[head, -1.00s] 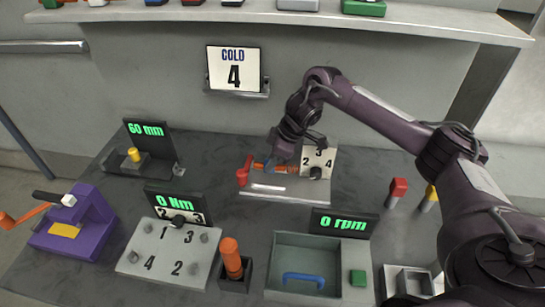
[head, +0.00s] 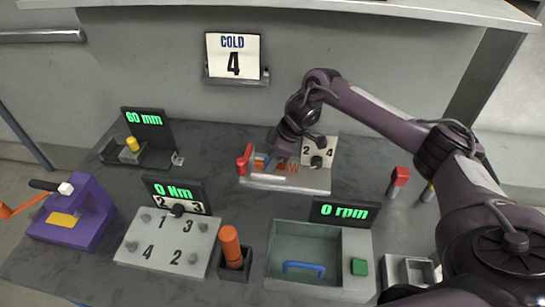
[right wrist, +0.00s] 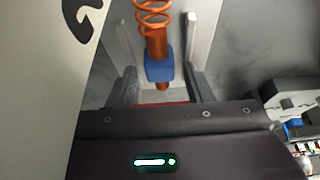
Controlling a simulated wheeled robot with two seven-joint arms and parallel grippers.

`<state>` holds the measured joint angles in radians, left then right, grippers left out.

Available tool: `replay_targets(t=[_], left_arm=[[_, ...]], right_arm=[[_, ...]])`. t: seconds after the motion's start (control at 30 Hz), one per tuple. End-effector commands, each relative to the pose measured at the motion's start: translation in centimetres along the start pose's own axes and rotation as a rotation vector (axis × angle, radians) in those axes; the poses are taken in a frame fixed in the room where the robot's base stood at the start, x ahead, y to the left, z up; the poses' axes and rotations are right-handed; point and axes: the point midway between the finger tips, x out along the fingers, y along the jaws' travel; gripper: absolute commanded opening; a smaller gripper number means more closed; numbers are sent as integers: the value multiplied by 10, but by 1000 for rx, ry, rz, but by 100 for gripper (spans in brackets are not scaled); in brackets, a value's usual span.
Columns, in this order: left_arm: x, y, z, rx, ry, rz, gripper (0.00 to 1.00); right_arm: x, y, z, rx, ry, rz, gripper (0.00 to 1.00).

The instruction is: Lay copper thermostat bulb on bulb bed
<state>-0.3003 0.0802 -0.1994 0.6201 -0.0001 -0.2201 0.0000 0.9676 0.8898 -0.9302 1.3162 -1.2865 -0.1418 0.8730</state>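The copper thermostat bulb (right wrist: 155,42), an orange rod with a coil and a blue block, shows between my right fingers in the right wrist view. In the head view its coil (head: 291,168) is partly hidden by my right gripper (head: 276,162). In the right wrist view the fingers (right wrist: 160,88) stand on either side of the blue block, with narrow gaps. The bulb is at a low grey fixture (head: 300,184) with a red clamp (head: 244,162) at its left. I cannot tell whether it touches the bulb bed. My left gripper is out of view.
A numbered dial plate (head: 326,150) stands close behind and right of the gripper. In front are an open tray (head: 275,250) with a blue handle, a numbered plate (head: 140,255) and an orange-handled tool (head: 230,245). A red-topped post (head: 399,177) is at right.

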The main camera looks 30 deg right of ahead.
Motion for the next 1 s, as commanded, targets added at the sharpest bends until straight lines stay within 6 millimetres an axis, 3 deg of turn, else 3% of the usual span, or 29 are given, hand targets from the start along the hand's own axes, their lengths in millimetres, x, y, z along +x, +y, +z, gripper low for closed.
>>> replay_targets(t=[0.37, 0.73, 1.0], left_arm=[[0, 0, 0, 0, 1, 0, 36], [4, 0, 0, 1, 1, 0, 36], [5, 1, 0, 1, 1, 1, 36]], right_arm=[[-4, 0, 0, 0, 0, 1, 54], [-61, 1, 0, -1, 2, 3, 54], [-78, 0, 0, 0, 0, 0, 54]])
